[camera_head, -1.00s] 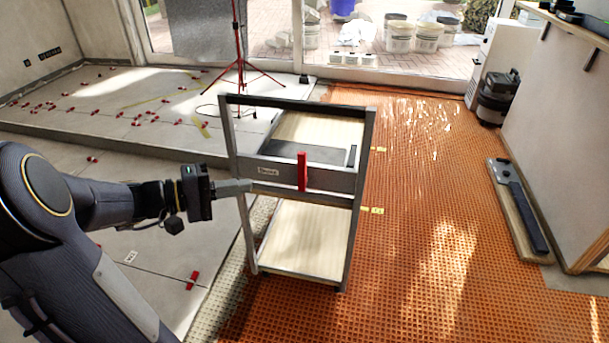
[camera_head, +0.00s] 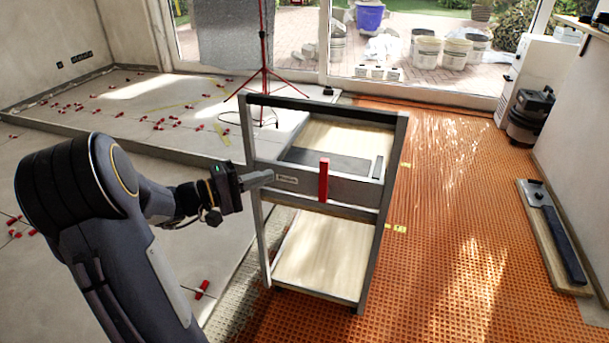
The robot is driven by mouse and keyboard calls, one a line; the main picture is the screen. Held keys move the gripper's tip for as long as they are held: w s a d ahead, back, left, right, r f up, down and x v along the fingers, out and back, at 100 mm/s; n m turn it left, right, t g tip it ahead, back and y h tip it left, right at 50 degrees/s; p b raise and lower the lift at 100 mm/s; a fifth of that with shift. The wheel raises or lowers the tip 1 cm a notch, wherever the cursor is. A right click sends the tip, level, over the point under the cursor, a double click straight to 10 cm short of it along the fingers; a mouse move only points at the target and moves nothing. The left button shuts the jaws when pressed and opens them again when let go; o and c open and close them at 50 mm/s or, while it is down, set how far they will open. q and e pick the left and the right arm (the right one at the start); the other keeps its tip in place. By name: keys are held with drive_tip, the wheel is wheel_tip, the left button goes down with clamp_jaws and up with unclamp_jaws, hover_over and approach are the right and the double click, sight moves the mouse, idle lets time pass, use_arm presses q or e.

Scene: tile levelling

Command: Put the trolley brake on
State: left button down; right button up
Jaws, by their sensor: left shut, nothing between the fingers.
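The trolley (camera_head: 396,150) is a grey metal frame with a light wood upper tray and a wood lower shelf (camera_head: 325,255). It stands upright in the middle of the view. A red lever (camera_head: 323,180) stands upright on the trolley's near grey panel (camera_head: 352,190); it looks like the brake handle. My left gripper (camera_head: 262,178) is shut and empty. Its fingertips are at the left end of the near panel, left of the red lever and apart from it. I cannot tell whether they touch the trolley frame. My right gripper is not in view.
Orange matting (camera_head: 450,230) covers the floor right of the trolley and is mostly clear. A long-handled tool on a board (camera_head: 545,235) lies at the right. A red tripod (camera_head: 263,75) stands behind the trolley. Tiles with red clips (camera_head: 110,100) lie left.

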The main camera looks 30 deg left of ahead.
sight(325, 178)
use_arm(q)
drive_tip(key=w+d+b, duration=0.1)
drive_tip(key=w+d, duration=0.5)
drive_tip(key=d, duration=0.1)
drive_tip(key=shift+w+d+b, duration=0.15)
drive_tip(key=shift+w+b, duration=0.05)
drive_tip(key=shift+b, duration=0.2)
